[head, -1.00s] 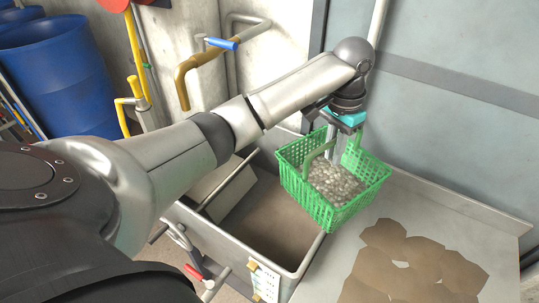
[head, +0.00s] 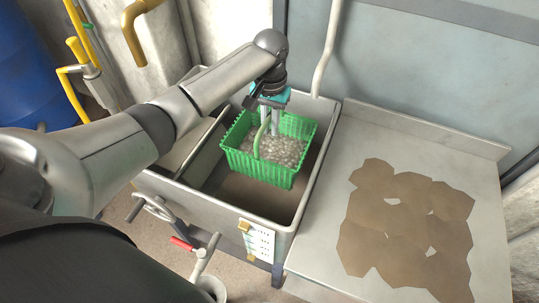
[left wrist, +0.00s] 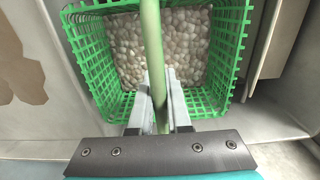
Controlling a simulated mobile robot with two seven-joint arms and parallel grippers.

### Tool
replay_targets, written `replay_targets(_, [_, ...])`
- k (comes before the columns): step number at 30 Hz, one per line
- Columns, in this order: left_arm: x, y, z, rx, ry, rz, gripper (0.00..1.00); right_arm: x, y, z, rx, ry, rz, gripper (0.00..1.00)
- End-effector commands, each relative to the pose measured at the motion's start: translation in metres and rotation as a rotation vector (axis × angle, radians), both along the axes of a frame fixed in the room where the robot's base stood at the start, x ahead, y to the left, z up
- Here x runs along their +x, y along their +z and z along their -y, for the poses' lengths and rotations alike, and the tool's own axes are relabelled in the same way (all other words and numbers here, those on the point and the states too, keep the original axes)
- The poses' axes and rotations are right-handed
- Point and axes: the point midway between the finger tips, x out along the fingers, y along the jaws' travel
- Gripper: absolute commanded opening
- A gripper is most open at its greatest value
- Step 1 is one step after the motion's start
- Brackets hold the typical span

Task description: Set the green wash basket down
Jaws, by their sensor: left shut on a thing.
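The green wash basket (head: 268,172) hangs level over the opening of a grey metal sink (head: 305,205), with pale pebbles (head: 280,150) inside it. My left gripper (head: 267,125) is shut on the basket's green handle. In the left wrist view the gripper fingers (left wrist: 158,105) close on both sides of the handle (left wrist: 152,40), and the basket (left wrist: 95,55) hangs below. Whether the basket's bottom touches anything is hidden. My right gripper is not in view.
A grey worktop (head: 340,190) with brown patches (head: 400,230) adjoins the sink on the right. A sloped panel (head: 185,145) is at the sink's left side. A red-handled valve (head: 183,244) and a perforated white plate (head: 258,240) are at its front. A pipe (head: 325,60) stands behind.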

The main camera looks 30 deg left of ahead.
Motion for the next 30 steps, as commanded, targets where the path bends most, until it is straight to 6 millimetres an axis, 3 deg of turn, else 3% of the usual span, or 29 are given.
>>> replay_targets(3, [0.000,-0.031,0.000,0.000,0.000,0.001,0.00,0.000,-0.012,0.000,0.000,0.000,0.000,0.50])
replay_targets(7, [0.001,-0.052,0.000,0.000,0.000,0.002,0.00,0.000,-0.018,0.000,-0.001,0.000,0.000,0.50])
replay_targets(14, [0.001,-0.066,0.000,0.000,-0.001,0.003,0.00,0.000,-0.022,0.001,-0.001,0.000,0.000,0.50])
replay_targets(22, [0.001,-0.102,0.000,0.000,0.000,0.002,0.00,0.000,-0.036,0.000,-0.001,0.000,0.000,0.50])
replay_targets(30, [0.001,-0.103,0.000,-0.001,-0.002,0.005,0.00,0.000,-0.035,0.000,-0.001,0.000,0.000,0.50])
